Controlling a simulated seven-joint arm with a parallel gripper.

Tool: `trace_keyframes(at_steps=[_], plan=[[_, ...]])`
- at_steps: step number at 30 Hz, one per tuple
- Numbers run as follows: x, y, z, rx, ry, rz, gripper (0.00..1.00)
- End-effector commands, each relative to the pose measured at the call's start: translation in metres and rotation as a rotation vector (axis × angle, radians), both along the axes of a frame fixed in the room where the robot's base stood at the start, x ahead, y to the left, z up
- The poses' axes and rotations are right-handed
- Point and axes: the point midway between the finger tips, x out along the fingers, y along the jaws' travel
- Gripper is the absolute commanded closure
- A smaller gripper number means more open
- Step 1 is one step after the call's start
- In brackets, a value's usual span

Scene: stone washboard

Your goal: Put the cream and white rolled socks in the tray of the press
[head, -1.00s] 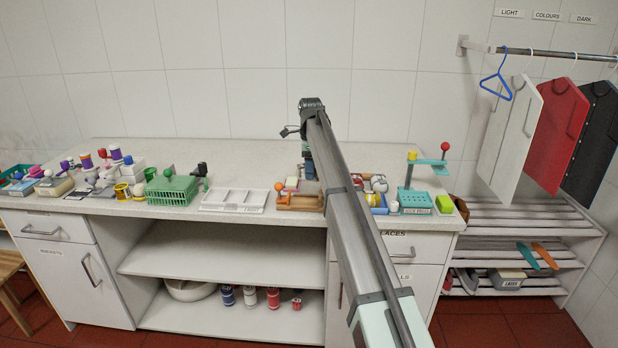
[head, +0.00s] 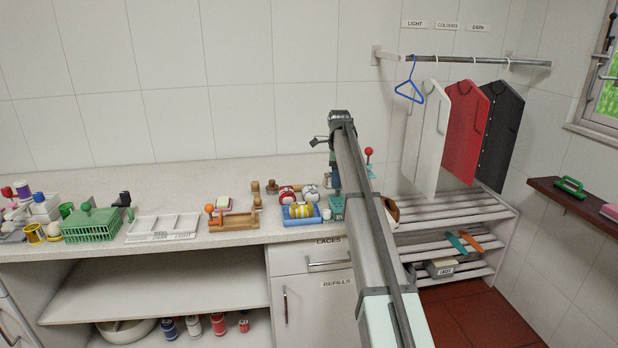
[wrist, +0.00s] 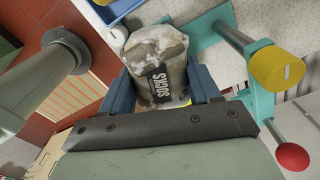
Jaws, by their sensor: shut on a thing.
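My gripper (wrist: 162,88) is shut on the rolled socks (wrist: 155,62), a cream and white bundle with a dark "SOCKS" print, seen in the wrist view. In the head view my gripper (head: 334,178) points down at the counter's right end, and the socks cannot be made out there. The teal press (wrist: 208,30) is beside and beyond the socks in the wrist view, with a yellow knob (wrist: 277,68) and a red ball (wrist: 292,156). In the head view my arm hides most of the press (head: 336,206). The socks and my fingers hide much of its tray.
Left of the press is a blue tray (head: 302,222) with striped rolls. Further left are a wooden rack (head: 232,222), a white divided tray (head: 162,237) and a green basket (head: 90,230). A slatted shoe rack (head: 470,220) and hanging shirts (head: 466,130) stand to the right.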

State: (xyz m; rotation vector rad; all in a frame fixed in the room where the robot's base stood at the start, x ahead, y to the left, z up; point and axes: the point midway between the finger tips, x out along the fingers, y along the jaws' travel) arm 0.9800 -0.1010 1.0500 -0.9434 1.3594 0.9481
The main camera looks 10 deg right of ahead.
Motion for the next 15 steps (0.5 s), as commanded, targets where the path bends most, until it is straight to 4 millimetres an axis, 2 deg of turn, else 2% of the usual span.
trace_keyframes(at_steps=[3,6,15], plan=[[-0.007,-0.028,-0.001,0.0,0.0,-0.008,0.74],[-0.013,-0.043,-0.003,0.0,0.0,0.03,0.74],[-0.015,-0.04,-0.004,0.0,-0.004,0.25,0.74]])
